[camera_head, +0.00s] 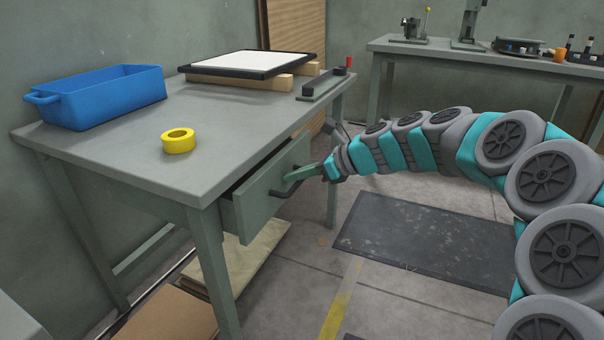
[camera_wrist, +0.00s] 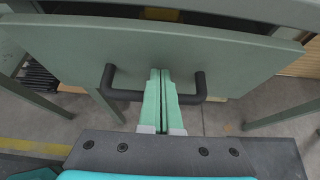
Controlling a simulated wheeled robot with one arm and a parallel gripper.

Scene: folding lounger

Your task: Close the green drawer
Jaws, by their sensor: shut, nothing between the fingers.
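The green drawer (camera_head: 262,195) is under the tabletop of the grey-green workbench (camera_head: 120,160). It stands partly open, with a dark gap between its front and the bench. Its front also fills the upper part of the wrist view (camera_wrist: 230,60), with a dark bar handle (camera_wrist: 125,94). My gripper (camera_head: 290,178) is at the drawer front by the handle. In the wrist view my gripper (camera_wrist: 161,75) has its fingers together and empty, between the two ends of the handle. I cannot tell whether the fingertips touch the front.
On the bench are a blue bin (camera_head: 110,97), a yellow tape roll (camera_head: 178,141) and a white-topped board (camera_head: 250,64) on wood blocks. A second bench (camera_head: 480,52) with tools stands behind.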

